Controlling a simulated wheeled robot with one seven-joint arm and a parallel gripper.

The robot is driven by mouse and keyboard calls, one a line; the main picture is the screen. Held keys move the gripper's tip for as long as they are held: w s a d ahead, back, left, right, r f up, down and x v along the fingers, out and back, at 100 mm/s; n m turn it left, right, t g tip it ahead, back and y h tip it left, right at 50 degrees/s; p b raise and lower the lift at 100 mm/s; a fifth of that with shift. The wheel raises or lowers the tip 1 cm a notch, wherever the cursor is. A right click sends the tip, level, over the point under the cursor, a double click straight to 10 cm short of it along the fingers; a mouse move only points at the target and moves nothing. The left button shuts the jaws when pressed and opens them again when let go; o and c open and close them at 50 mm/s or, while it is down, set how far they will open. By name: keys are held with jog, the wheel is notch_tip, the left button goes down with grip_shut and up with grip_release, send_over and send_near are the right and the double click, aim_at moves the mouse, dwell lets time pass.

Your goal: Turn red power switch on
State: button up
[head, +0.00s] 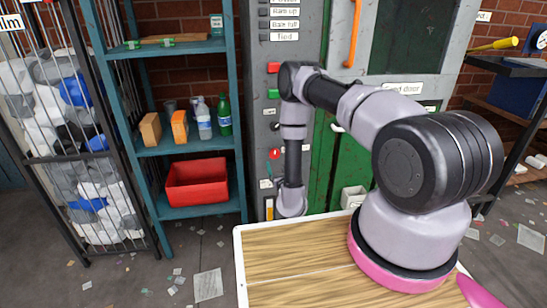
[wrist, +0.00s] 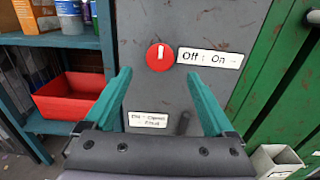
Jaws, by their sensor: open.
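The red power switch (wrist: 160,57) is a round red knob on the grey panel, with a white pointer mark standing about upright. A label (wrist: 210,58) reading "Off : On" is to its right. The knob also shows small in the head view (head: 275,154), left of my arm. My gripper (wrist: 158,75) is open and empty in the wrist view, its two teal fingers spread. The knob appears just beyond and between the fingertips, slightly high in the picture; I see no contact.
A second label (wrist: 148,120) and a dark lever (wrist: 183,123) are lower on the panel. A blue shelf with a red bin (head: 197,183) and bottles is at left. Green doors (head: 327,165) are at right. A wooden worktop (head: 300,265) lies in front.

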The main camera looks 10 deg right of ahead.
aim_at(275, 155)
jog(key=w, duration=0.7)
jog(key=shift+w, duration=0.2)
jog(key=c, duration=1.4)
jog(key=shift+o, duration=0.2)
